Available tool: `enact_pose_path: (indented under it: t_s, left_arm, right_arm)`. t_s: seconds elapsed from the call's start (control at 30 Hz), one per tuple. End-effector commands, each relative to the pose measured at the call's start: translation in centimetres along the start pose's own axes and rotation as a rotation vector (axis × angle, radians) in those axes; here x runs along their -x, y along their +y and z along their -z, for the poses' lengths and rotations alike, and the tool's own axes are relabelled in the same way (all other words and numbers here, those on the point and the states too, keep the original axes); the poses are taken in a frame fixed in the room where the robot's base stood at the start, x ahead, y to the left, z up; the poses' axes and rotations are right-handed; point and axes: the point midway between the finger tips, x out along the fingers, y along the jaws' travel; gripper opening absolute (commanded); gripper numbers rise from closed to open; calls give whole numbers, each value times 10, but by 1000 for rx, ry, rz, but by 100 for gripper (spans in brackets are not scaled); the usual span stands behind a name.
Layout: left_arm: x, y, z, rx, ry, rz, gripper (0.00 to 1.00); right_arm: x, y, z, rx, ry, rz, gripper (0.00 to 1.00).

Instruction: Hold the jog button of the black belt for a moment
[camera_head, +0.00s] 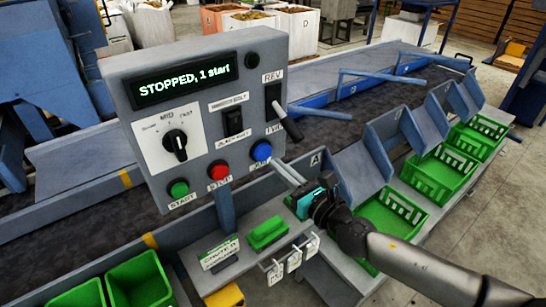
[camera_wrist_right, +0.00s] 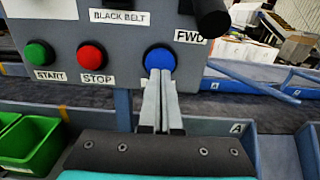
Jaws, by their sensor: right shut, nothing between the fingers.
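The grey control panel (camera_head: 205,95) has a lit display (camera_head: 187,82) reading "STOPPED, 1 start". Its blue button (camera_head: 261,151) is at the lower right, its label partly hidden by my fingers. In the right wrist view the blue button (camera_wrist_right: 160,59) stands just above my fingertips, which overlap its lower edge. My right gripper (camera_head: 283,168) is shut and empty, its fingers pointing at the blue button. I cannot tell whether the tips touch it. A "BLACK BELT" label (camera_wrist_right: 118,16) is on the panel. My left gripper is not in view.
A red stop button (camera_head: 219,169) and a green start button (camera_head: 179,188) are left of the blue one. A lever (camera_head: 287,120) sticks out above it. The dark belt (camera_head: 340,120) runs behind. Green crates (camera_head: 440,175) stand at the right.

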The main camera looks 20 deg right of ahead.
Motion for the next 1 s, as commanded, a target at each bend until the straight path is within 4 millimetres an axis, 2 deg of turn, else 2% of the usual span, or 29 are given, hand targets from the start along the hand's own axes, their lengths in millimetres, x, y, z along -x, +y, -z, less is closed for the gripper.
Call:
enact_pose_path:
  t_s: [0.2, 0.73, 1.0]
  left_arm:
    - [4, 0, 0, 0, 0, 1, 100]
    - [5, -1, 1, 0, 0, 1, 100]
    - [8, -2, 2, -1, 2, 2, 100]
  right_arm:
    - [-22, 0, -1, 0, -2, 1, 0]
    - [-29, 0, 0, 0, -1, 0, 0]
    - [-48, 0, -1, -1, -2, 1, 0]
